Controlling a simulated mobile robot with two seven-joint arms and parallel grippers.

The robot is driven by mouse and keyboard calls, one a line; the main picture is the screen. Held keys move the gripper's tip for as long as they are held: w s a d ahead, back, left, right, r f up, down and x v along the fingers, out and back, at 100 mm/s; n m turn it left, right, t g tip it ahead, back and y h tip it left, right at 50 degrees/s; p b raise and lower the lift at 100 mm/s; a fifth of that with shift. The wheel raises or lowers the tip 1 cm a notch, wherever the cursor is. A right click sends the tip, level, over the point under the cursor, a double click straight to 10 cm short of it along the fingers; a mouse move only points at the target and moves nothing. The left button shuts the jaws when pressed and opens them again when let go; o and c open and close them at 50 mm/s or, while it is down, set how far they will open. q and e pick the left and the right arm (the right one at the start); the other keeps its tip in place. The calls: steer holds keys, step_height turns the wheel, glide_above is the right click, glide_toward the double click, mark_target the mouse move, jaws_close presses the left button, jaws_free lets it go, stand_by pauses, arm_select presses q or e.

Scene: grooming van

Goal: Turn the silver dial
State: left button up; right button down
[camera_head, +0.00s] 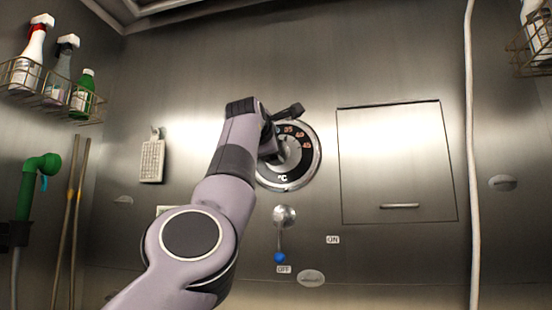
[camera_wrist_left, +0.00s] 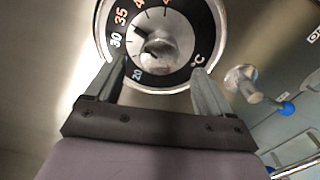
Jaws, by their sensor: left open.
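The silver dial (camera_head: 290,155) is mounted on the metal wall inside a black temperature ring with orange and white numbers and a °C mark. In the left wrist view the silver dial (camera_wrist_left: 158,46) shows a raised knob at its centre. My left gripper (camera_wrist_left: 157,82) is open, its two fingers apart and pointing toward the dial's lower part, with nothing between them. In the head view my left arm covers the dial's left part and most of the gripper (camera_head: 280,128). Contact with the dial cannot be told. My right gripper is not in view.
A lever with a blue knob (camera_head: 280,257) hangs below the dial at the OFF label, with an ON label (camera_head: 333,240) to its right. A closed panel (camera_head: 395,160) is to the right. A wire rack (camera_head: 50,90) holds bottles at the left.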

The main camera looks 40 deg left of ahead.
arm_select(q)
steer(key=shift+b+v, duration=0.55)
steer(key=shift+v, duration=0.6)
steer(key=shift+r, duration=0.1)
